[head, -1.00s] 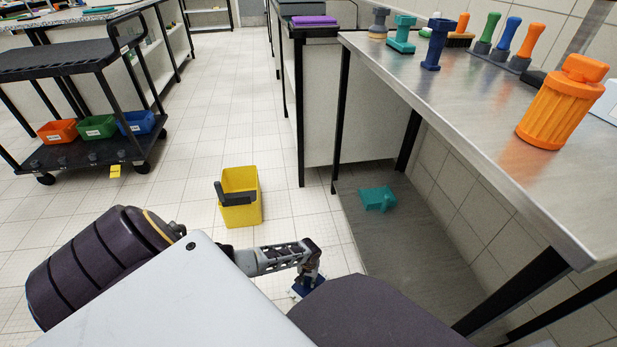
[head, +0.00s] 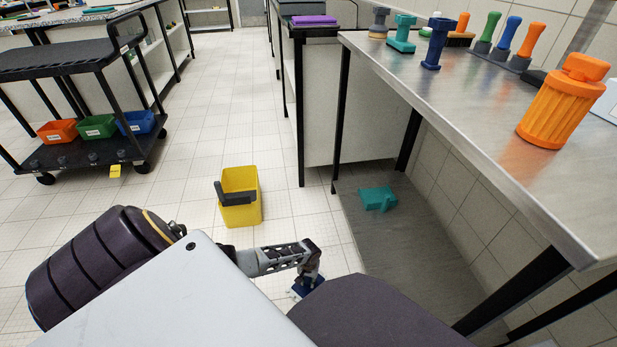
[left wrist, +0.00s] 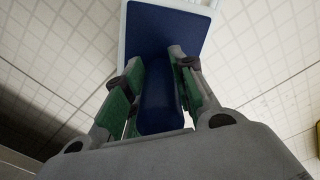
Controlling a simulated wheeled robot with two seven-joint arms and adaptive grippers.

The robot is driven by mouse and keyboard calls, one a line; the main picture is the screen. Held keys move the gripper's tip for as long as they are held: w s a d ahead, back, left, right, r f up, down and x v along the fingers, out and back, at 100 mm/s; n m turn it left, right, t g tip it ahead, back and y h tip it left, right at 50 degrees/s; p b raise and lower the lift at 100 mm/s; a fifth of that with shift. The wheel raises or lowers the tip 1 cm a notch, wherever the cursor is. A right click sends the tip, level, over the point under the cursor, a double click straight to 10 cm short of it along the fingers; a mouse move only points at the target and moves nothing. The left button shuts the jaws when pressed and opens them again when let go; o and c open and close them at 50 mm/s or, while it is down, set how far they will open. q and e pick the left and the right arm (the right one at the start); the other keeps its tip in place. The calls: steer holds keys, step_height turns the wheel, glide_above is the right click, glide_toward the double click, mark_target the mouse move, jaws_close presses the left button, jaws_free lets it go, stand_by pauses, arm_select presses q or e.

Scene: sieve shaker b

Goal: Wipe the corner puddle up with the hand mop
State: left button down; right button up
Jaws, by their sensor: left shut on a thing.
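My left gripper (head: 308,272) is low near the floor in the head view, close to the edge of the grey floor strip under the bench. It is shut on the blue handle of the hand mop (head: 306,289). In the left wrist view the fingers (left wrist: 160,85) grip both sides of the handle, and the mop's blue plate with a pale rim (left wrist: 160,30) lies beyond, near the tiled floor. I cannot tell whether the pad touches the floor. I cannot make out the puddle in either view. My right gripper is not in view.
A yellow bucket (head: 240,197) with a dark grey part on its rim stands on the white tiles. A teal object (head: 378,199) lies on the grey floor under the steel bench (head: 450,100). The bench legs stand to the right. Open tiled floor lies left of the bucket.

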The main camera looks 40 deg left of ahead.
arm_select(q)
steer(key=shift+f, duration=0.2)
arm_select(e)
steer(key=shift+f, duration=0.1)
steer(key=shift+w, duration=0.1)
arm_select(q)
steer(key=shift+f, duration=0.25)
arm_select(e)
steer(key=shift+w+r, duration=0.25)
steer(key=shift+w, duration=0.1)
arm_select(q)
steer(key=shift+f, duration=0.25)
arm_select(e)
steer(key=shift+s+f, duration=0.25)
arm_select(q)
steer(key=shift+w+a, duration=0.15)
steer(key=shift+w, duration=0.05)
steer(key=shift+w+a+b, duration=0.3)
steer(key=shift+w+a, duration=0.1)
steer(key=shift+a, duration=0.1)
steer(key=shift+w+a+r, duration=0.1)
steer(key=shift+w+a, duration=0.2)
steer(key=shift+a, duration=0.1)
steer(key=shift+w+a, duration=0.45)
steer(key=shift+a, duration=0.15)
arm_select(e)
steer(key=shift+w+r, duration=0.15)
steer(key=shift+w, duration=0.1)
